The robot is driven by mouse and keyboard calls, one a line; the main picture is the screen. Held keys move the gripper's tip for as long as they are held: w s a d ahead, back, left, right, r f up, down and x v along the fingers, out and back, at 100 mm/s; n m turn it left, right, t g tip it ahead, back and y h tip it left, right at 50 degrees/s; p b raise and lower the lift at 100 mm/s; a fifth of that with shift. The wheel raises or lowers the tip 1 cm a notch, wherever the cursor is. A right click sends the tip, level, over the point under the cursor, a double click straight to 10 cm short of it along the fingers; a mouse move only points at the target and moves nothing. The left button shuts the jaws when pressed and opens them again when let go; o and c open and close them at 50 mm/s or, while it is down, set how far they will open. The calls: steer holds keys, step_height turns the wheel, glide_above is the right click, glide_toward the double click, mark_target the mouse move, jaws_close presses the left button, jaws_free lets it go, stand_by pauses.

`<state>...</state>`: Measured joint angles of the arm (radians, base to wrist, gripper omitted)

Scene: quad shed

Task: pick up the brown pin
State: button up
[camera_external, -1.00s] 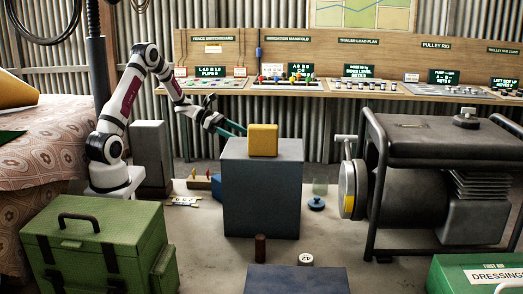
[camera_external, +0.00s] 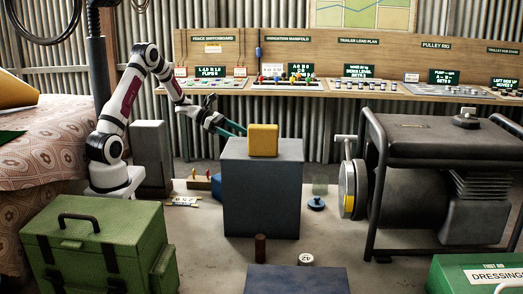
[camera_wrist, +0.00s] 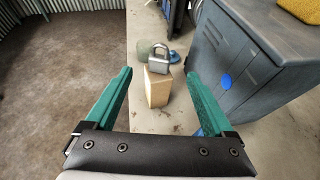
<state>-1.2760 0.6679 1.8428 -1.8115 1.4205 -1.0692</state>
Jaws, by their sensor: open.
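The brown pin (camera_external: 260,247) is a short dark brown cylinder standing upright on the bench, in front of the grey cabinet, in the external view. I cannot make it out in the wrist view. My gripper (camera_external: 236,129) is open, its green fingers pointing to the right behind the upper left of the grey cabinet, well away from the pin. In the wrist view my gripper (camera_wrist: 160,73) has its fingers spread wide with nothing held between them.
The grey cabinet (camera_external: 262,195) bears a yellow block (camera_external: 263,140). A padlock (camera_wrist: 158,64) sits on a wooden block (camera_wrist: 157,90). A white numbered disc (camera_external: 306,259), a blue box (camera_external: 295,280), a green toolbox (camera_external: 98,245) and a generator (camera_external: 415,180) surround the pin.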

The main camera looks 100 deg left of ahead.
steer(key=shift+c, duration=0.3)
steer(key=shift+c, duration=1.1)
